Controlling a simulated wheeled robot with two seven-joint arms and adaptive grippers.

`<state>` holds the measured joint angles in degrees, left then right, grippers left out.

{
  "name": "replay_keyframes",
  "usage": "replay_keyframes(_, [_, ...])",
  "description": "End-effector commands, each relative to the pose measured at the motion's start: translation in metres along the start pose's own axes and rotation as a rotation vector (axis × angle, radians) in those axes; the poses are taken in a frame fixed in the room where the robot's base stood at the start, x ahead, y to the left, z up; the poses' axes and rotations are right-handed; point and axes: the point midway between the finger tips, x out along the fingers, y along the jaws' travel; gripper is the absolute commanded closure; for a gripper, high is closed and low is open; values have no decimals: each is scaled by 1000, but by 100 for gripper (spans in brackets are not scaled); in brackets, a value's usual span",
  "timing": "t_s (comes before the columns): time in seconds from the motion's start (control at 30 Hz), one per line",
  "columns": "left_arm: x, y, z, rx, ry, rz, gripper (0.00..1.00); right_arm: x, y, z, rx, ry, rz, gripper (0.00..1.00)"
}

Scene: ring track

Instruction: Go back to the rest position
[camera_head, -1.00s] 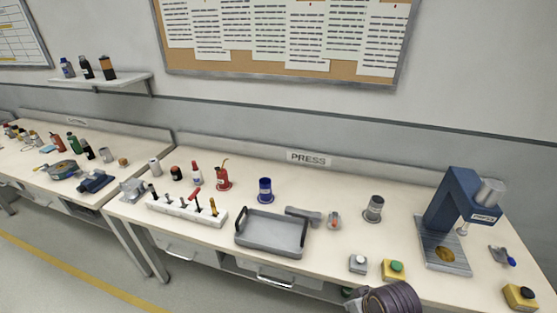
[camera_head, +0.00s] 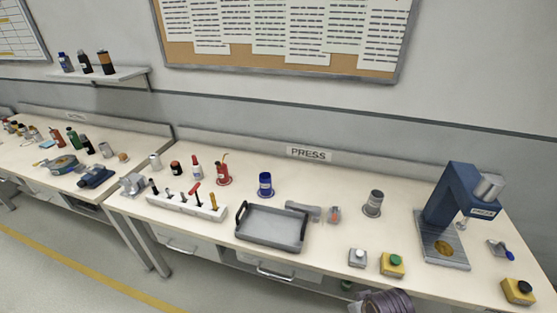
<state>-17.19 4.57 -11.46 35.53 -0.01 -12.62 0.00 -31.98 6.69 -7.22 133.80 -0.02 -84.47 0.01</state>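Neither of my grippers shows in the head view. A dark ribbed round part (camera_head: 388,302), probably of my own arm, shows at the bottom edge in front of the press bench; what lies beyond it is cut off. The press bench (camera_head: 340,230) carries a blue press (camera_head: 447,205) on the right and a grey tray (camera_head: 270,229) in the middle. The tray looks empty.
A white rack (camera_head: 185,207) with several tools, a blue can (camera_head: 265,184), a red oil can (camera_head: 222,170) and a grey cylinder (camera_head: 373,203) stand on the bench. Button boxes (camera_head: 392,264) sit near the front edge. Another bench is at left; the floor (camera_head: 60,270) is clear.

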Motion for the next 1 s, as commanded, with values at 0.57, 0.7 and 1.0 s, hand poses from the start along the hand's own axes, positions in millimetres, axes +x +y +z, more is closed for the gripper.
replay_keyframes(0.57, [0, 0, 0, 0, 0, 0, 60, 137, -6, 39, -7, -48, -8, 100])
replay_keyframes(0.7, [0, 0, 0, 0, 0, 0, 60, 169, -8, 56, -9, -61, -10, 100])
replay_keyframes(1.0, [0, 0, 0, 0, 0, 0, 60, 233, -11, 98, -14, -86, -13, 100])
